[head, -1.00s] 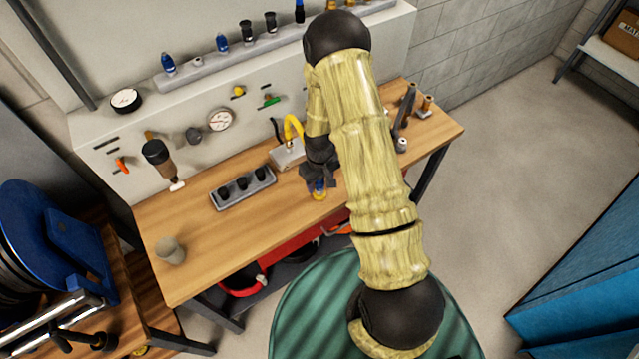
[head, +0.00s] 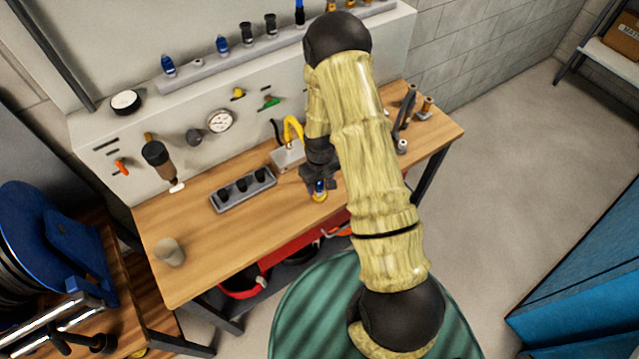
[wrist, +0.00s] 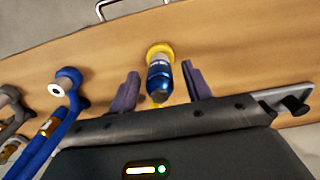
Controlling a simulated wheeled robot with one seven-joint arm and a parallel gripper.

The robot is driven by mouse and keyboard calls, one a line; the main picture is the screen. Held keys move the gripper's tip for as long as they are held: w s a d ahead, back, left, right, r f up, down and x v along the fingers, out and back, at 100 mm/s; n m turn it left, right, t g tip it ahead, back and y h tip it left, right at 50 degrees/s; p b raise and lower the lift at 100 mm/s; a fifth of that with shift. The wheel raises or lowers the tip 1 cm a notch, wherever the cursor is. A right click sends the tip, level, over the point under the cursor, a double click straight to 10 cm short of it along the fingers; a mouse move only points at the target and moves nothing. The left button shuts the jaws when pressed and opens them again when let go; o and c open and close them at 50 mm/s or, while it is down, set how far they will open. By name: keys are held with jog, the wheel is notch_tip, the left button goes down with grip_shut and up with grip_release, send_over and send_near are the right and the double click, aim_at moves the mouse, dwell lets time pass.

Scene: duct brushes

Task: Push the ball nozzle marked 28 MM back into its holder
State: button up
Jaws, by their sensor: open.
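A blue nozzle (wrist: 158,78) with a dark tip and a yellow ring at its other end is on the wooden bench near its front edge. In the head view the nozzle (head: 319,187) shows just under my gripper (head: 319,178). In the wrist view my gripper (wrist: 160,88) is open, with one dark finger on each side of the nozzle and gaps between. A pale rail (head: 200,66) on top of the back panel holds several nozzles, some blue and some black. No 28 MM mark can be read, so I cannot tell which nozzle bears it.
A grey tray (head: 219,206) with black pieces lies left of my gripper. A grey block (head: 284,158) with a yellow hose is behind it. A cup (head: 170,251) stands at the bench's left end.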

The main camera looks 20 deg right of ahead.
grip_shut()
jog(key=shift+r, duration=0.1)
jog(key=shift+r+p, duration=1.95)
jog(key=shift+r, duration=1)
jog(key=shift+f, duration=0.15)
